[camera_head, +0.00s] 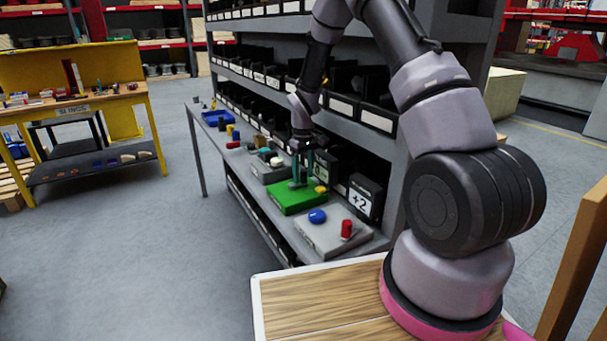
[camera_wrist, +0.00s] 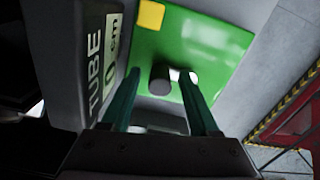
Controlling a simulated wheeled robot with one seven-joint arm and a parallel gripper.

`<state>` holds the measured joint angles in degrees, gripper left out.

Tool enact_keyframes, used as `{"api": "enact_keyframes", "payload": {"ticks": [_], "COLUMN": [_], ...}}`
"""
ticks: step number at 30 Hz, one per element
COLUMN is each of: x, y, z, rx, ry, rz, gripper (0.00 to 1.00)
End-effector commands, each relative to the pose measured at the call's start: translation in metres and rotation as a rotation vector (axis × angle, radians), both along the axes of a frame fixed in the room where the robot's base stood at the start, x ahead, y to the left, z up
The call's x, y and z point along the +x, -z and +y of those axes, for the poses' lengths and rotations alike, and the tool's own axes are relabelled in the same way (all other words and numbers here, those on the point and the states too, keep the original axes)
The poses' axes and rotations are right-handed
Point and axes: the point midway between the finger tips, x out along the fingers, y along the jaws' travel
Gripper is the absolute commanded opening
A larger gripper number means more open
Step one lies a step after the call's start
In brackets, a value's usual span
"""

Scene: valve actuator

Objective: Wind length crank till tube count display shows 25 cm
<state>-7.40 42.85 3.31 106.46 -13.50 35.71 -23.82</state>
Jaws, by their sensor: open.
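The green panel (camera_head: 287,202) stands on the shelf bench, and it fills the upper middle of the wrist view (camera_wrist: 215,48). A dark grey cylindrical crank handle (camera_wrist: 160,80) rises from it. My gripper (camera_head: 303,166) is above the green panel, pointing down. In the wrist view my gripper (camera_wrist: 158,78) is open, its two teal fingers apart with the handle appearing between their tips; contact is not visible. A pale spot beside the right fingertip is unclear. The tube display (camera_wrist: 106,75) at left reads "TUBE" and seems to show 0 cm.
A yellow block (camera_wrist: 150,15) sits on the green panel's edge. A grey panel (camera_head: 325,238) nearer me carries a blue knob (camera_head: 317,216) and a red knob (camera_head: 347,228). A "+2" display (camera_head: 362,202) stands beside it. Shelves with dark bins (camera_head: 345,105) rise behind.

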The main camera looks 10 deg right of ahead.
Motion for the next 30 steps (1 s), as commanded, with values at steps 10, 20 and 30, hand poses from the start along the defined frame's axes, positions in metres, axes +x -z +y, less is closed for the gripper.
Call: {"api": "enact_keyframes", "payload": {"ticks": [10, 20, 30], "x": [-0.0001, -0.0002, -0.0056], "y": [0.0029, 0.0027, 0.0024], "z": [-0.0003, -0.0002, -0.0012], "rx": [0.000, 0.000, 0.000], "ry": [0.001, 0.004, 0.119], "rz": [0.000, 0.000, 0.001], "gripper": [0.50, 0.00, 0.00]}}
